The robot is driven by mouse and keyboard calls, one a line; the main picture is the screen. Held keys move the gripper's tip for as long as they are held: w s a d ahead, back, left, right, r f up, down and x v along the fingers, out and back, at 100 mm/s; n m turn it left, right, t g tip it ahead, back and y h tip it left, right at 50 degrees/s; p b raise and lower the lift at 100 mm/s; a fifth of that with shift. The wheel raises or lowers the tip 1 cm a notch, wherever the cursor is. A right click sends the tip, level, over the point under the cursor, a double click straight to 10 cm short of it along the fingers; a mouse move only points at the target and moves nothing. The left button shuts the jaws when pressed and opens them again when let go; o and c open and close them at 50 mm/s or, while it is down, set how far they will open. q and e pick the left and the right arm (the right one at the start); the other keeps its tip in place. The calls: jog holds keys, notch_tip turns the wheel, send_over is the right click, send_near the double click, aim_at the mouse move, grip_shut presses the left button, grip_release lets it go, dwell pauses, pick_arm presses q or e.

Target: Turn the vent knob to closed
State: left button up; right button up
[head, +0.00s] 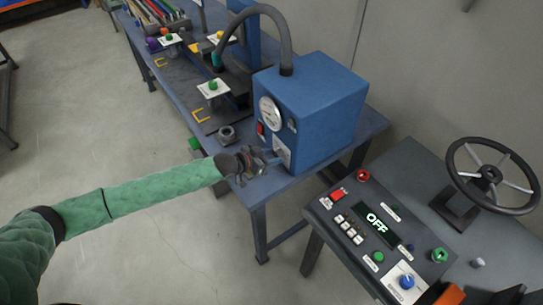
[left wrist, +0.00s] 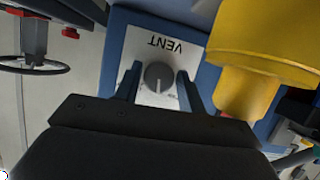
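The vent knob (left wrist: 158,76) is a small grey round knob on a white plate (left wrist: 138,48) marked VENT, seen in the left wrist view. The plate sits on the front of the blue box (head: 322,108), low down, in the head view; there my gripper hides the knob. My left gripper (head: 274,158) is at the plate. In the left wrist view its two blue fingers (left wrist: 158,82) stand apart, one on each side of the knob, with a gap showing at both sides. The knob's setting is too small to read. My right gripper does not show clearly.
The box has a round gauge (head: 269,112), a red switch (head: 261,129) and a grey hose (head: 287,42). A metal nut-like ring (head: 227,134) lies beside it. A control panel (head: 376,228) reading OFF and a handwheel (head: 491,174) stand at right. A yellow body (left wrist: 262,50) is close at right.

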pick_arm(q)
jog(key=c, duration=0.6)
jog(key=shift+o, duration=0.2)
jog(key=shift+s+m+t, duration=0.1)
jog(key=shift+m+t, duration=0.2)
jog(key=shift+m, duration=0.2)
jog(key=shift+d+f+m+t+y+b, duration=0.15)
jog(key=shift+m+t+y+b, duration=0.4)
jog(key=shift+m, duration=0.35)
jog(key=shift+m+t+y+b, duration=0.25)
jog(key=shift+m+t+b, duration=0.3)
jog(key=shift+m+b, duration=0.3)
jog(key=shift+m+t+b, duration=0.5)
jog(key=shift+m+b, duration=0.25)
jog(key=shift+m, duration=0.3)
jog(key=shift+m+t+y+b, duration=0.3)
jog(key=shift+m+t+b, duration=0.1)
jog(key=shift+m, duration=0.1)
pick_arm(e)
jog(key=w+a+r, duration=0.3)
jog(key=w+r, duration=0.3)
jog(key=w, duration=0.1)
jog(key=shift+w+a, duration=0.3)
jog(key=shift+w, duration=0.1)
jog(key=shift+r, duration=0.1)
